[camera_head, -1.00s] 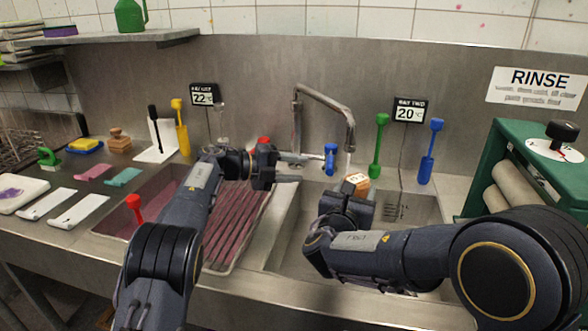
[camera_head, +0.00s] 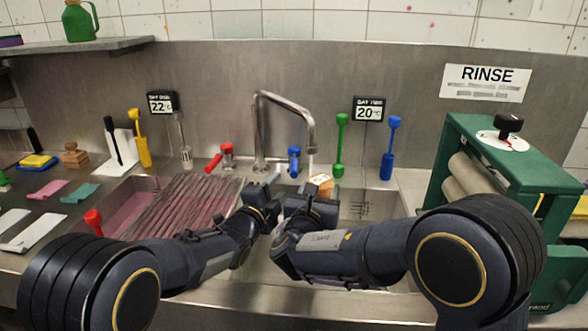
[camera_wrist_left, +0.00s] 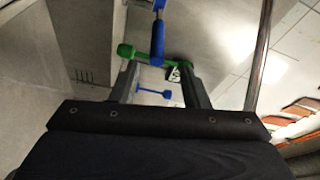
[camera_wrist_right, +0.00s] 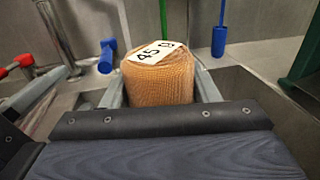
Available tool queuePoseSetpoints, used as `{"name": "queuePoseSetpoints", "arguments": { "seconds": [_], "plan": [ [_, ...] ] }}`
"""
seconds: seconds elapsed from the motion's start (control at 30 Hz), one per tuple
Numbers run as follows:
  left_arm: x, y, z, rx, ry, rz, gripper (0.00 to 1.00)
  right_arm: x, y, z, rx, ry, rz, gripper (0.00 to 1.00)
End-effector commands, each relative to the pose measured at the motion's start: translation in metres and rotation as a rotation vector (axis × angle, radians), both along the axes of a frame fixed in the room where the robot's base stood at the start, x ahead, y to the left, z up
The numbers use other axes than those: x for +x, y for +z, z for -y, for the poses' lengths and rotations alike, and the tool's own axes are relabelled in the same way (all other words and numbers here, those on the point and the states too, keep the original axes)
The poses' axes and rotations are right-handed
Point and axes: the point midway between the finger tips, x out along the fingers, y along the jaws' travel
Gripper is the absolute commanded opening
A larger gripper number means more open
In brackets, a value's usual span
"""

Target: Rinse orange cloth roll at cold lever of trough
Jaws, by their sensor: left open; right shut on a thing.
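The orange cloth roll (camera_head: 320,184) is in my right gripper (camera_head: 311,194), held over the right basin of the trough (camera_head: 375,205), under or just in front of the spout. In the right wrist view the roll (camera_wrist_right: 158,82), with a white "45" label, sits upright between the fingers. The blue cold lever (camera_head: 294,160) hangs down right of the tap's base; it also shows in the left wrist view (camera_wrist_left: 157,38). My left gripper (camera_head: 265,187) is open and empty, in front of the tap and short of the blue lever. I cannot tell whether water runs.
The steel tap (camera_head: 260,130) arches over the basin. A red lever (camera_head: 222,157) is left of it. A ribbed rack (camera_head: 190,205) lies over the left basin. Green (camera_head: 340,145) and blue (camera_head: 390,148) brushes stand behind. A green wringer (camera_head: 530,180) stands at the right.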

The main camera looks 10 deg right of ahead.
Motion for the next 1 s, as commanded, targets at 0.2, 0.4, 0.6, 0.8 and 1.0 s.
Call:
{"name": "queuePoseSetpoints", "arguments": {
  "seconds": [0.2, 0.4, 0.6, 0.8, 1.0],
  "plan": [
    [0.018, -0.004, 0.012, 0.007, 0.007, -0.011, 0.41, 0.0, 0.0, 0.0, 0.0, 0.0, 0.001, 0.29],
    [0.053, -0.004, 0.035, 0.005, 0.006, -0.009, 0.41, 0.0, 0.0, 0.0, 0.0, 0.0, 0.001, 0.29],
    [0.081, -0.002, 0.052, 0.003, 0.006, -0.009, 0.41, 0.0, 0.001, 0.0, 0.0, 0.0, 0.001, 0.29],
    [0.095, -0.002, 0.062, 0.004, 0.006, -0.01, 0.41, 0.0, 0.001, 0.0, 0.0, 0.0, 0.001, 0.29],
    [0.099, -0.001, 0.064, 0.002, 0.006, -0.01, 0.41, 0.0, 0.001, 0.0, 0.0, 0.0, 0.001, 0.29]
  ]
}}
